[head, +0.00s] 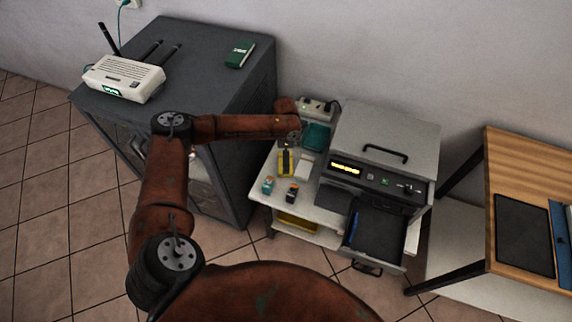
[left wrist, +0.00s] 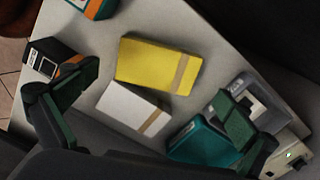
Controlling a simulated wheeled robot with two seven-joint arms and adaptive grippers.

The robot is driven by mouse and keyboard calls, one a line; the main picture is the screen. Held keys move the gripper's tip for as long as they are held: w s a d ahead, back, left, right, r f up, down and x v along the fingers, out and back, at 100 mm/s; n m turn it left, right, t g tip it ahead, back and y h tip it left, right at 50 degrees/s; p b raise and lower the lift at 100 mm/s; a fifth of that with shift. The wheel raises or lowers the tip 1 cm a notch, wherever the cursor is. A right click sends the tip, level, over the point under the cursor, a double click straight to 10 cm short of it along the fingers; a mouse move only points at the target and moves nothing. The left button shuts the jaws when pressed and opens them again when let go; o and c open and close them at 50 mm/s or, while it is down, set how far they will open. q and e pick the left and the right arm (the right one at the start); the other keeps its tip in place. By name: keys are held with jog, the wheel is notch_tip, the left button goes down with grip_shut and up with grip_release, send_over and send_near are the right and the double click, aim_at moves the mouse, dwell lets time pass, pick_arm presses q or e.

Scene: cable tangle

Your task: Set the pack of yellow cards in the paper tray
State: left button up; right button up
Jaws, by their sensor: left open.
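The pack of yellow cards (left wrist: 158,65), with a tan band near one end, lies flat on a pale top. It also shows in the head view (head: 286,163). My left gripper (left wrist: 158,92) is open above it. Its fingers stand wide apart, one on each side of the yellow and white packs, and nothing is between them in grip. In the head view the left arm reaches over the shelf unit and the gripper's fingers are hard to make out. A dark open tray (head: 380,236) sticks out of the grey machine; I cannot tell for certain that it is the paper tray.
A white banded pack (left wrist: 132,108) lies close beside the yellow one. A teal box (left wrist: 200,142), a black-and-orange box (left wrist: 45,60) and another small box (left wrist: 98,8) stand around. The grey machine (head: 385,140) is to the right. A yellow object (head: 297,223) lies on the lower shelf.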

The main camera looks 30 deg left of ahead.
pick_arm(q)
notch_tip(320, 180, down, 4)
jog(key=shift+s+f+b, duration=0.1)
jog(key=shift+b, duration=0.5)
pick_arm(e)
jog(key=shift+s+f, duration=0.45)
jog(key=shift+f, duration=0.25)
pick_arm(q)
jog(key=shift+s, duration=0.1)
